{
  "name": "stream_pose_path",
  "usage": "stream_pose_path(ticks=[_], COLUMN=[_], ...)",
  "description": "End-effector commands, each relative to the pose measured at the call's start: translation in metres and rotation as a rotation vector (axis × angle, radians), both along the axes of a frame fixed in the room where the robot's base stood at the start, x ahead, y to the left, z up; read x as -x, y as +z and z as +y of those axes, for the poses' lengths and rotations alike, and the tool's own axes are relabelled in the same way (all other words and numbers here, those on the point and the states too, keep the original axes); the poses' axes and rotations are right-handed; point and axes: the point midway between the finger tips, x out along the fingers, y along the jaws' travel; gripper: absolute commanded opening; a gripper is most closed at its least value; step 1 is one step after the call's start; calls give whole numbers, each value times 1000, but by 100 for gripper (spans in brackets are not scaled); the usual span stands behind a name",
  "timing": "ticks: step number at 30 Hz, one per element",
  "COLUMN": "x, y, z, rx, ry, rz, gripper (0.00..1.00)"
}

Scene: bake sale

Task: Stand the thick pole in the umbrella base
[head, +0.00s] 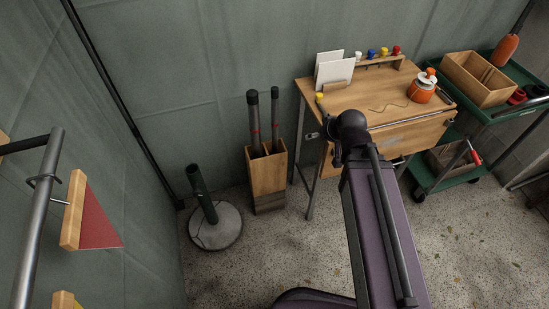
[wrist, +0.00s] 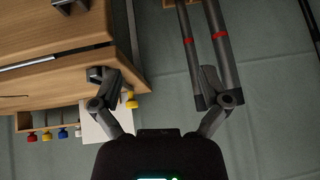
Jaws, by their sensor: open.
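The thick pole (head: 254,122) is dark with a red band and stands in a wooden box (head: 268,178) beside a thinner pole (head: 275,120). In the wrist view the thick pole (wrist: 221,45) is the right one of the two, the thinner pole (wrist: 189,50) the left. The umbrella base (head: 215,232) is a round grey slab on the floor left of the box, with a dark green tube (head: 201,190) that looks tilted. My gripper (wrist: 155,82) is open and empty. The poles' ends show by its right finger; contact cannot be told.
A wooden table (head: 375,92) with a drawer stands right of the box, holding cards, an orange pot (head: 422,90) and a small rack. A green cart (head: 510,75) stands further right. Bunting (head: 90,220) and a rail are at left. Floor before the base is clear.

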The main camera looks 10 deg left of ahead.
Motion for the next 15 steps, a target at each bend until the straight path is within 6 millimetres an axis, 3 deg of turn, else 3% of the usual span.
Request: stream_pose_path(ticks=[1,15], x=[-1,-8], y=[-17,-72], z=[10,90], rx=[-14,-140], ry=[18,144], rz=[-26,-289], gripper=[96,96])
